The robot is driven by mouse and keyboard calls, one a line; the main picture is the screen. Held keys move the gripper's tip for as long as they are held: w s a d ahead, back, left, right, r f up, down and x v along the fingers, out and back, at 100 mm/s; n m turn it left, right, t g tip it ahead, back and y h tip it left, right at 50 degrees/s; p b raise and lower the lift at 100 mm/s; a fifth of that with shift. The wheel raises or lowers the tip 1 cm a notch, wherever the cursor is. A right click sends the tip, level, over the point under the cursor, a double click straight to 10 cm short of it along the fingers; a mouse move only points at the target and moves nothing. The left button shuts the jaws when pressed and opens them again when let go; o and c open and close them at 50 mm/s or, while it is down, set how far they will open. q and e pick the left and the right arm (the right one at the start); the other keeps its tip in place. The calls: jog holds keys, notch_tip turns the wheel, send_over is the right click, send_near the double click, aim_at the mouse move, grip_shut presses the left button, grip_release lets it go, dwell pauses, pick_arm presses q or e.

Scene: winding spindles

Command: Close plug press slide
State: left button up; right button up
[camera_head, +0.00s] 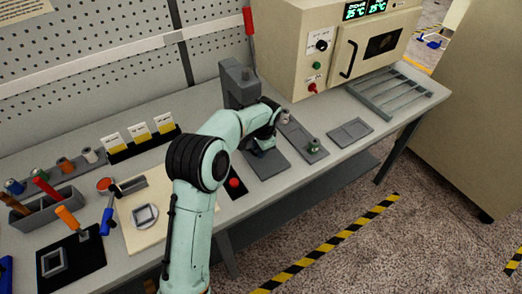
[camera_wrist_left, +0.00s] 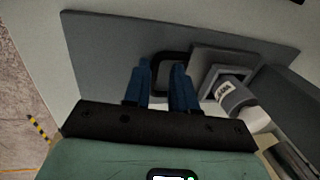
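The plug press (camera_head: 240,82) is a grey upright block on a flat grey base plate (camera_head: 270,165), near the middle of the bench. In the left wrist view, the slide (camera_wrist_left: 212,62) is a grey plate with a black loop handle (camera_wrist_left: 172,56) at its end. My left gripper (camera_head: 255,149) is low over the base plate. Its blue fingers (camera_wrist_left: 161,66) are apart, with the handle close to their tips; contact cannot be told. My right gripper is not in view.
A beige oven (camera_head: 335,45) stands behind to the right. A grey tray (camera_head: 301,138) with a small green-based part is right of the press. A red button (camera_head: 234,183) is left of the base plate. Tool holders and card stands fill the left bench.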

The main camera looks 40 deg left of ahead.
pick_arm(q)
jog(key=shift+o, duration=0.3)
jog(key=p+v, duration=0.1)
jog(key=v, duration=1.2)
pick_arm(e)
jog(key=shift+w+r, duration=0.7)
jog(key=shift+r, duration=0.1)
pick_arm(q)
jog(key=shift+r, duration=0.1)
